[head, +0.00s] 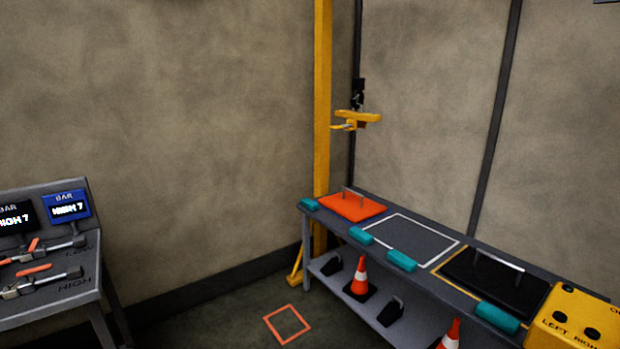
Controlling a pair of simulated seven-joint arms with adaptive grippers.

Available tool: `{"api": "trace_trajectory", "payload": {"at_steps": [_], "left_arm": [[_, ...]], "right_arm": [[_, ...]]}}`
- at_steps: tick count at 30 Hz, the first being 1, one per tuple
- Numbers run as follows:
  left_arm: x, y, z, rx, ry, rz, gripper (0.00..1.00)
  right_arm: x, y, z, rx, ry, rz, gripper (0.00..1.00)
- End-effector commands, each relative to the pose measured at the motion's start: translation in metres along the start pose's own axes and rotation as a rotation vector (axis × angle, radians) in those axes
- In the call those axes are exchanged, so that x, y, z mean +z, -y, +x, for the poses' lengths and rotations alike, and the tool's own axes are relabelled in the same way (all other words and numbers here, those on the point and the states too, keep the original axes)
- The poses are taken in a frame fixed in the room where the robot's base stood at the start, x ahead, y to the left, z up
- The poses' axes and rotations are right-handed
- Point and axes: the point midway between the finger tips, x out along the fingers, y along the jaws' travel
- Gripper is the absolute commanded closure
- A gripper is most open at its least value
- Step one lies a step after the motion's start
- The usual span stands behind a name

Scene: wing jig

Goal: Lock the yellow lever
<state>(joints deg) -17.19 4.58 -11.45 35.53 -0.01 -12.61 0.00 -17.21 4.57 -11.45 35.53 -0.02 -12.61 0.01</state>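A yellow post (322,100) stands upright by the far corner. A yellow bar-shaped part (358,117) lies roughly level beside the post at mid height, below a small black fitting (358,92). It may be the yellow lever, but it is too small to tell whether it is locked. Neither of my grippers is in view.
A grey bench (405,236) at the right bears an orange plate (350,207), a black plate (492,280), teal blocks and a yellow control box (575,318). Traffic cones (360,279) stand below. A left table (75,292) holds orange-handled tools. An orange square (287,324) marks clear floor.

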Motion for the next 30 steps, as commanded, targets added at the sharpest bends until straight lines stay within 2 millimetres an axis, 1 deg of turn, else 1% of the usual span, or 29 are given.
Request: {"api": "trace_trajectory", "payload": {"at_steps": [1,2,3,30], "left_arm": [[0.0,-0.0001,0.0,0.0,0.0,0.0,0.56],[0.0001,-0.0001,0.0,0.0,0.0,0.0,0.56],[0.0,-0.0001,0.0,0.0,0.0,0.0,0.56],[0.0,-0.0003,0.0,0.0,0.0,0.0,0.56]], "right_arm": [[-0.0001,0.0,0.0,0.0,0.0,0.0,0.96],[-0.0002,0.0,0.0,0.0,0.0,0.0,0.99],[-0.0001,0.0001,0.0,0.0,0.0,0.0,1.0],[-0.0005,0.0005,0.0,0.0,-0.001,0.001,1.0]]}}
